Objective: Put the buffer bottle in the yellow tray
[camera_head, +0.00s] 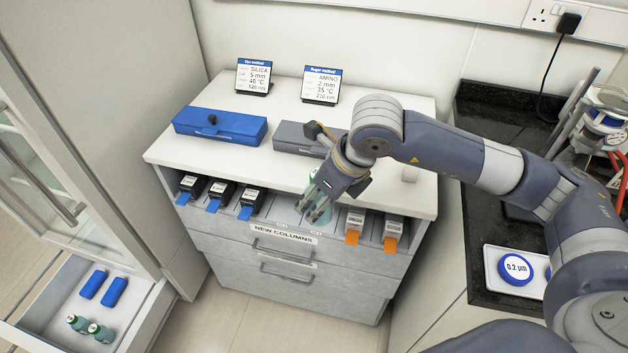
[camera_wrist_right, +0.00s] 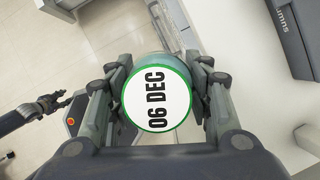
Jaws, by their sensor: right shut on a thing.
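My right gripper (camera_head: 316,214) is shut on a green bottle (camera_head: 310,192), in front of the white cabinet's top edge. In the right wrist view the bottle's round white top (camera_wrist_right: 156,98) reads "06 DEC" inside a green rim, between the two fingers (camera_wrist_right: 160,95). Most of its body is hidden by the gripper. No label here names it as buffer. I see no yellow tray. My left gripper is outside the head view; a dark arm end (camera_wrist_right: 45,106) at the left of the wrist view seems to be it, too small to read.
The cabinet (camera_head: 215,105) carries a blue case (camera_head: 220,126), a grey case (camera_head: 295,139) and two sign cards. Its slots hold black and orange-tabbed boxes. A drawer (camera_head: 62,345) at lower left holds blue items and two green bottles (camera_head: 101,332). A white tray (camera_head: 493,283) lies right.

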